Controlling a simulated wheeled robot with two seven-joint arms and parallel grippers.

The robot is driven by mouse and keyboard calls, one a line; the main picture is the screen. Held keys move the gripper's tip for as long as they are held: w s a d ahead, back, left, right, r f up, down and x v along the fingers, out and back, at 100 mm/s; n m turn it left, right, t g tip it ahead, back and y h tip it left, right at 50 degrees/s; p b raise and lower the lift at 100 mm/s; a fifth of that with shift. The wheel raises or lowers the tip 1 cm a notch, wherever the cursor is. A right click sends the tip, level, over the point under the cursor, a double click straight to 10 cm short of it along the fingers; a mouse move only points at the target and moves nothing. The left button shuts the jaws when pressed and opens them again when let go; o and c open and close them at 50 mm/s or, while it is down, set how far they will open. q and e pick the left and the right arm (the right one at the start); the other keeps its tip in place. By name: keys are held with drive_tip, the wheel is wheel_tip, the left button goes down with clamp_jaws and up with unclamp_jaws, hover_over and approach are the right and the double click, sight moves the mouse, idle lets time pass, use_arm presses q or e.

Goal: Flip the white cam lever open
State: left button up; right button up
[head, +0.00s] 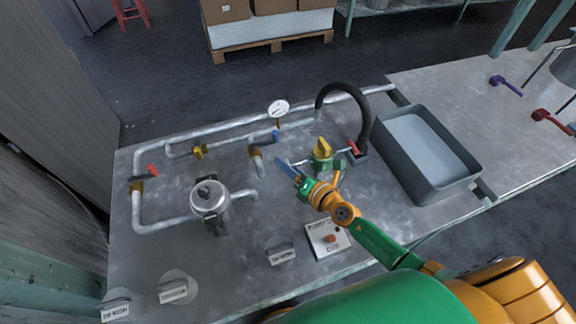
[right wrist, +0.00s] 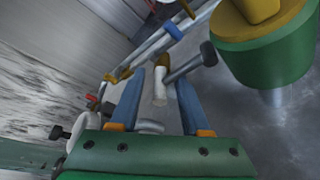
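My right gripper (head: 285,166) reaches in from the lower right, just left of the green and yellow valve (head: 322,153). In the right wrist view its two blue fingers (right wrist: 159,100) stand apart with a gap between them. A short whitish cylinder (right wrist: 160,86) shows in that gap, beyond the fingers, and a grey rod with a dark end (right wrist: 186,68) lies beside it. I cannot tell whether either is the white cam lever, and no contact with the fingers is clear. The valve also fills the upper right of the wrist view (right wrist: 265,50). My left gripper is not in view.
Pipes with a gauge (head: 278,108), a blue handle (head: 276,135) and a red handle (head: 153,171) run along the metal bench (head: 190,255). A lidded metal pot (head: 210,198) stands left. A black curved hose (head: 362,100) and a grey basin (head: 425,150) are right. A control box (head: 327,239) lies in front.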

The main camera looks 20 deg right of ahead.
clamp_jaws()
drive_tip(key=shift+b, duration=0.3)
drive_tip(key=shift+w+r+m, duration=0.1)
drive_tip(key=shift+r+m, duration=0.2)
drive_tip(key=shift+o, duration=0.9)
unclamp_jaws()
drive_tip(key=shift+s+d, duration=0.1)
drive_tip(key=shift+s, duration=0.3)
drive_tip(key=v, duration=0.6)
